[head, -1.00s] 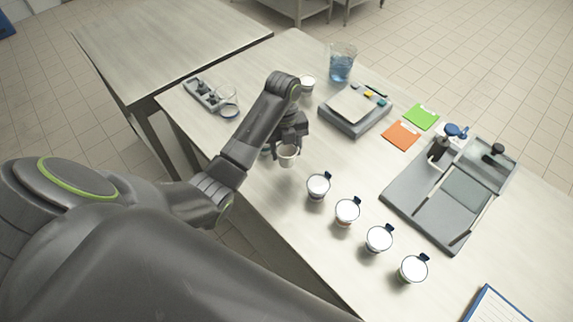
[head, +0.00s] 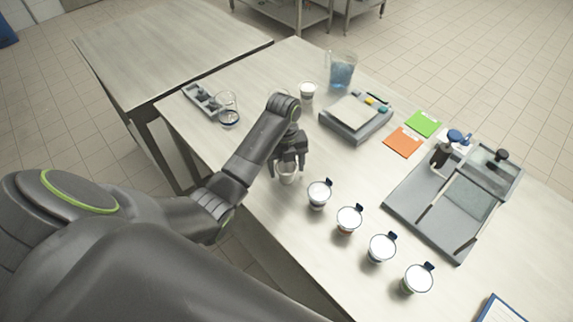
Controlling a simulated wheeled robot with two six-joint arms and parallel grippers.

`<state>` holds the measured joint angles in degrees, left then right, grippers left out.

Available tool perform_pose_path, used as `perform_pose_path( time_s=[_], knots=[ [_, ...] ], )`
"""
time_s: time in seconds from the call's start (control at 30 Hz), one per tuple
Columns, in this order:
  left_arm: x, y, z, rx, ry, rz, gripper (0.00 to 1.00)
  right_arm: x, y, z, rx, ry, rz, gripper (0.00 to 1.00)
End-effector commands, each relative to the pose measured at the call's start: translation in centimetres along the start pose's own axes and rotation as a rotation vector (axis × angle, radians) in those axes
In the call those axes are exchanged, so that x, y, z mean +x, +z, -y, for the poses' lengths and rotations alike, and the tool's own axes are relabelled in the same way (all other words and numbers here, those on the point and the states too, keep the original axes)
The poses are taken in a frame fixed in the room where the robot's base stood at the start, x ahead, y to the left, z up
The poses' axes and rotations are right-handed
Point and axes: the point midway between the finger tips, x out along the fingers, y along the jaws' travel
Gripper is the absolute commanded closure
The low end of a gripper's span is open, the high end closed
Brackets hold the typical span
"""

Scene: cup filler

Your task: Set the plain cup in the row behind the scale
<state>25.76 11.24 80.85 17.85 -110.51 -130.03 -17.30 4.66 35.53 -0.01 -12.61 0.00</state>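A small pale cup (head: 288,175) without a visible tab stands on the table at the upper-left end of a row of cups. My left gripper (head: 288,169) is above it, with its fingers spread apart on either side and a small gap to the cup. The scale (head: 352,124), grey with a pale plate, stands farther back. Another white cup (head: 308,92) stands behind the scale, to its left. My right gripper is not in view.
Several cups with dark blue tabs, the nearest one (head: 319,194), run toward the lower right. A blue jug (head: 341,72) stands behind the scale. Orange (head: 403,142) and green (head: 424,123) cards and a grey tray (head: 440,210) lie right. A glass (head: 228,108) stands left.

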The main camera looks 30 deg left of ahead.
Motion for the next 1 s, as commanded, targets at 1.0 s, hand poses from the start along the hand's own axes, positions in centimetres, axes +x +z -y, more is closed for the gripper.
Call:
perform_pose_path(
  time_s=[1.0],
  knots=[
    [-8.2,-0.1,0.0,0.0,0.0,-0.001,0.29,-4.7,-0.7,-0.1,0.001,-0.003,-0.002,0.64]
  ],
)
